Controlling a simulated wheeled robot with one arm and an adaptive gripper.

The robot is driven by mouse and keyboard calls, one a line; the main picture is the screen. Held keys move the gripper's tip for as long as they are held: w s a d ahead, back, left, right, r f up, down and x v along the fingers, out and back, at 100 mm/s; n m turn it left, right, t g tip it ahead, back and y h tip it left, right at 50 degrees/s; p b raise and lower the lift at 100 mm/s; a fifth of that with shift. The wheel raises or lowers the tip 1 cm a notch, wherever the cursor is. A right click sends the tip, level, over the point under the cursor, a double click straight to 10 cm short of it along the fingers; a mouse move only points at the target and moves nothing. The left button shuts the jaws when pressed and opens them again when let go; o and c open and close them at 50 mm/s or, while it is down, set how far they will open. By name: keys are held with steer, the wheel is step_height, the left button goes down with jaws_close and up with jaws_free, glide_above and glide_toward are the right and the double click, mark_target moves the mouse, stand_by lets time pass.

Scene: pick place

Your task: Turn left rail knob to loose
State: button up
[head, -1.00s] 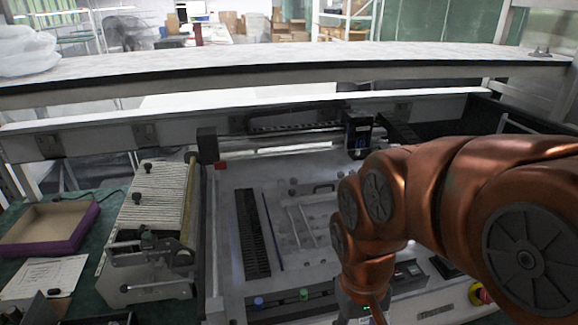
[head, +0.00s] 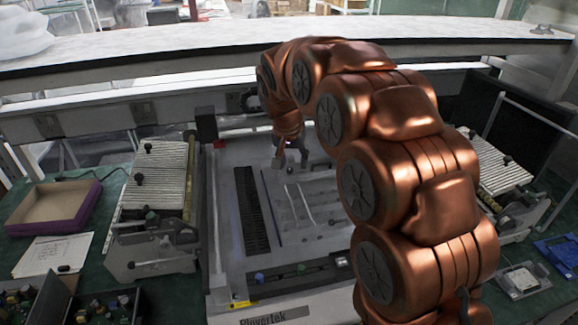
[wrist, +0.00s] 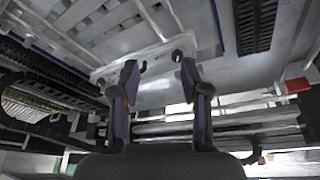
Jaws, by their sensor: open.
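My gripper (head: 291,162) is open and points down over the rear part of the machine bed (head: 225,180). A small dark knob (head: 290,171) shows between or just under its fingertips in the head view. In the wrist view, my gripper (wrist: 158,68) has its fingers apart with nothing between them. A small dark knob (wrist: 177,55) on a pale rail (wrist: 140,60) lies just beyond the right finger there. I cannot tell whether a finger touches it, or whether it is the left rail knob. No loose or tight marking is readable.
A blue knob (head: 259,277) and a green knob (head: 301,268) sit on the bed's front edge. A black slotted strip (head: 251,210) lies left on the bed. Feeders flank the machine, left (head: 155,185) and right (head: 500,170). A beam (head: 130,118) crosses behind.

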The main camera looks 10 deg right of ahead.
glide_toward(290, 169)
steer(key=shift+m+t, duration=0.3)
steer(key=shift+m, duration=0.1)
steer(key=shift+p+x, duration=1.3)
steer(key=shift+x, duration=2.85)
steer(key=shift+s, duration=0.15)
jaws_close()
